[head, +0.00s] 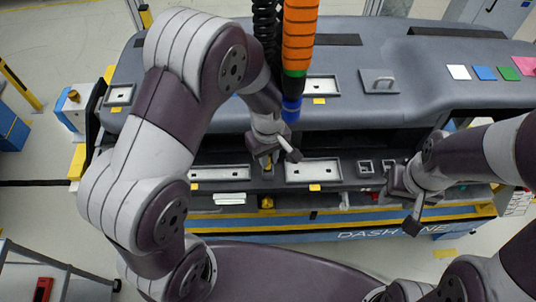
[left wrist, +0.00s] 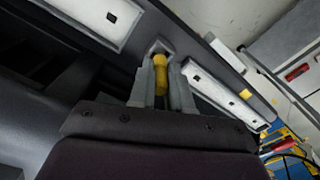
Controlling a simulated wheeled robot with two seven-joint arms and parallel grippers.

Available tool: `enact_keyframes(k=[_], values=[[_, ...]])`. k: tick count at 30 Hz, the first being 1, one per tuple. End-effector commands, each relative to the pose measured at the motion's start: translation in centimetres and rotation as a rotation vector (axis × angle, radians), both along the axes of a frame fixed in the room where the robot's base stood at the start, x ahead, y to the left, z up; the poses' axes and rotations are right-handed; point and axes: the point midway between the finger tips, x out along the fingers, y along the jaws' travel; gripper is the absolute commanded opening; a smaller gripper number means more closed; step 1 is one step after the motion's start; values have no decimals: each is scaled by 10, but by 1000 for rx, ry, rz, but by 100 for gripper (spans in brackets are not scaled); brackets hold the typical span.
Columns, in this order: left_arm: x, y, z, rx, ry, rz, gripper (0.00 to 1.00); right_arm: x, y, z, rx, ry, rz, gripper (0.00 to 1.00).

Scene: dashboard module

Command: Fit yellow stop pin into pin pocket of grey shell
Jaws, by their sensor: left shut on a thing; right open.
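The yellow stop pin (left wrist: 160,72) stands between the two grey fingers of my left gripper (left wrist: 161,90) in the left wrist view. My left gripper (head: 275,157) is shut on it. The pin's far end is at a small square pocket (left wrist: 158,46) with a pale rim; I cannot tell whether it is inside or just over it. In the head view the gripper covers this spot, between two pale trays on the lower ledge of the grey shell (head: 215,125). My right gripper (head: 411,213) is open and empty, over the front edge at the right.
A long pale tray (head: 220,178) lies left of my left gripper and another (head: 313,182) lies right of it. Small square sockets (head: 366,167) sit further right. An orange tool (head: 299,40) hangs behind my left gripper. Coloured squares (head: 484,73) lie at the back right.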

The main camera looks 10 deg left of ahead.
Motion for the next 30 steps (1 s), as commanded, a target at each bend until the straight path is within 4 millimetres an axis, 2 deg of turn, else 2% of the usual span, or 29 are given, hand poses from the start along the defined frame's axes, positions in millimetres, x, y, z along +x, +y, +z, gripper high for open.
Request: enact_keyframes(k=[30], values=[[0,0,-27,0,0,0,0,0,0,-18,0,0,0,43]])
